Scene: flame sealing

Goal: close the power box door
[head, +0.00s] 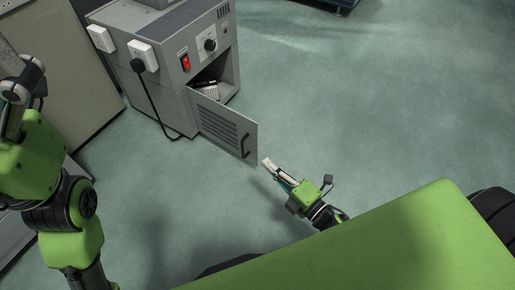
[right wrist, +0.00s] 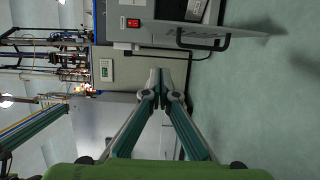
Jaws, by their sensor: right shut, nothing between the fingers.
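The grey power box (head: 180,72) stands on the floor at the upper middle of the head view. Its vented door (head: 222,122) hangs wide open, swung out toward the lower right, with a dark handle (head: 245,146) near its free edge. My right gripper (head: 266,162) is shut and empty, just beyond the free edge of the door; contact cannot be told. In the right wrist view its fingertips (right wrist: 161,82) are together, below the door handle (right wrist: 203,40) in the picture. My left gripper (head: 12,75) is at the left edge, partly cut off; its fingers are unclear.
The box front carries a red switch (head: 185,62) and a dark knob (head: 210,44). A black cable (head: 152,103) runs from a plug on the side to the floor. A beige cabinet (head: 72,75) stands left. The floor (head: 370,110) to the right is clear.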

